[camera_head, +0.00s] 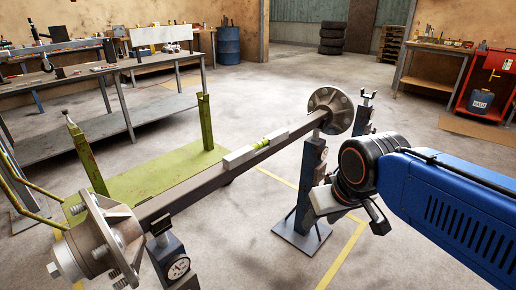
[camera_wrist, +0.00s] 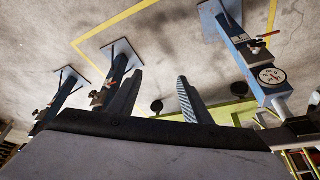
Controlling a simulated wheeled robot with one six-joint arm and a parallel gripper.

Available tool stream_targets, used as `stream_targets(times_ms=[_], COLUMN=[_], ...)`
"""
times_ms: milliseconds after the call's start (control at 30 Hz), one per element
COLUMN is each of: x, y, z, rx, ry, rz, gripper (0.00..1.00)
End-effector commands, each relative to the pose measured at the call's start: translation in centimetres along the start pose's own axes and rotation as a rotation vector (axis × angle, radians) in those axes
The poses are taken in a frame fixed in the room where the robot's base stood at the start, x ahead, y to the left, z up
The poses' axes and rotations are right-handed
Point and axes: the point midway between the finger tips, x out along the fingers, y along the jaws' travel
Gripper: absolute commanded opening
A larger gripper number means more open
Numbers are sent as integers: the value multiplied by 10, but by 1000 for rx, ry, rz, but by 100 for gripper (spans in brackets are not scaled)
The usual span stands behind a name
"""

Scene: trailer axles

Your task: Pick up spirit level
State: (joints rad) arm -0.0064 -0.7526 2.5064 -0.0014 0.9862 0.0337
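The spirit level (camera_head: 240,158), a pale bar with a yellow-green vial in its middle, lies along the top of the dark trailer axle (camera_head: 188,188) in the head view. My gripper (camera_head: 350,213) is to the right of the level and apart from it, beside a blue stand. In the wrist view its two dark fingers stand apart with a clear gap between them (camera_wrist: 160,82), and nothing is held. I cannot make out the level in the wrist view.
The axle has a hub (camera_head: 100,240) at the near end and a round flange (camera_head: 331,110) at the far end. Blue stands (camera_head: 305,190) hold it up. A green frame (camera_head: 150,178) is behind it. A workbench (camera_head: 100,122) stands at left. Open floor lies beyond.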

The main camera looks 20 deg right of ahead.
Motion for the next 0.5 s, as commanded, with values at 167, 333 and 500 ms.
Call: stream_targets(times_ms=[167, 333, 500], x=[-25, -51, -71], y=[-5, -13, -22], z=[-47, -102, -156], rx=[116, 264, 411], ry=[-47, -105, -160], rz=[-1, 8, 26], gripper=[47, 47, 47])
